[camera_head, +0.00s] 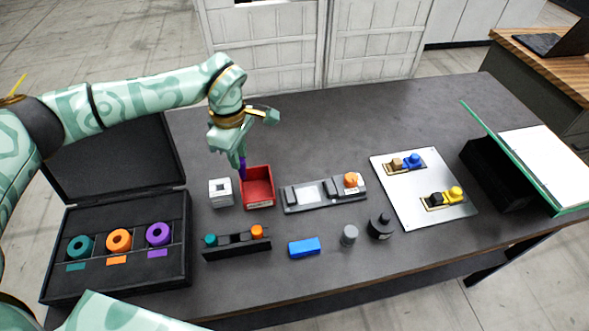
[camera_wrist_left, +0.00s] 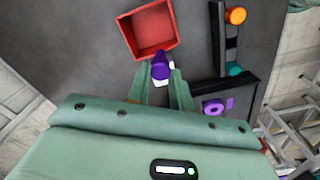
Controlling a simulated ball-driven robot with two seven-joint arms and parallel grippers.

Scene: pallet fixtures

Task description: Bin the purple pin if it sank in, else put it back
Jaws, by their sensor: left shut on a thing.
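My left gripper (camera_head: 241,160) is shut on the purple pin (camera_head: 243,172), which points down; it also shows between the fingers in the left wrist view (camera_wrist_left: 160,68). In the head view the pin overlaps the back left corner of the open red bin (camera_head: 258,204). A pale grey block (camera_head: 221,200) with a dark square on top stands just left of the bin. In the wrist view a white patch shows behind the pin, and the bin (camera_wrist_left: 123,32) looks empty. A dark rack (camera_head: 237,249) holds a teal pin (camera_head: 210,240) and an orange pin (camera_head: 257,231). My right gripper is out of view.
An open black case (camera_head: 122,281) with teal, orange and purple rings stands at left. A grey fixture (camera_head: 325,203), a blue block (camera_head: 304,247), a grey cylinder (camera_head: 349,235), a black knobbed piece (camera_head: 381,227) and a metal plate (camera_head: 407,197) lie to the right.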

